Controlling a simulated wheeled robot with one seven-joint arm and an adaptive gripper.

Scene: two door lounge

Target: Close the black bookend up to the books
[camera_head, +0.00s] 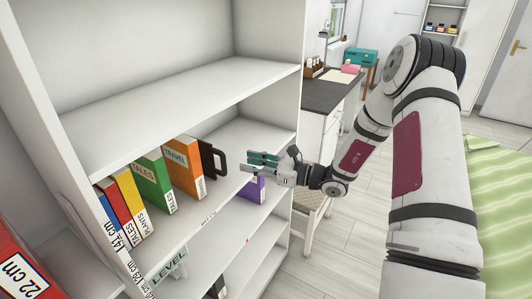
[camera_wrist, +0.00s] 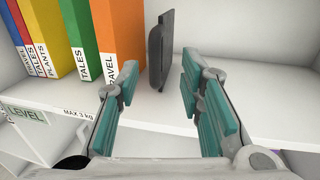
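The black bookend (camera_head: 219,161) stands upright on the shelf, just right of the row of books. In the wrist view the bookend (camera_wrist: 165,45) appears edge-on beside the orange book (camera_wrist: 120,28); I cannot tell how wide any gap is. The row runs blue, red, yellow, green (camera_head: 153,180) and orange (camera_head: 184,168), left to right. My gripper (camera_head: 249,161) is open and empty at the shelf's front, right of the bookend. In the wrist view its teal-padded fingers (camera_wrist: 160,75) are spread, with the bookend showing beyond and between them.
The shelf board (camera_wrist: 260,95) is bare right of the bookend, up to the side wall. A purple item (camera_head: 254,189) stands on the shelf below. Another shelf board (camera_head: 190,95) lies above the books. A dark-topped desk (camera_head: 328,95) stands beyond the bookcase.

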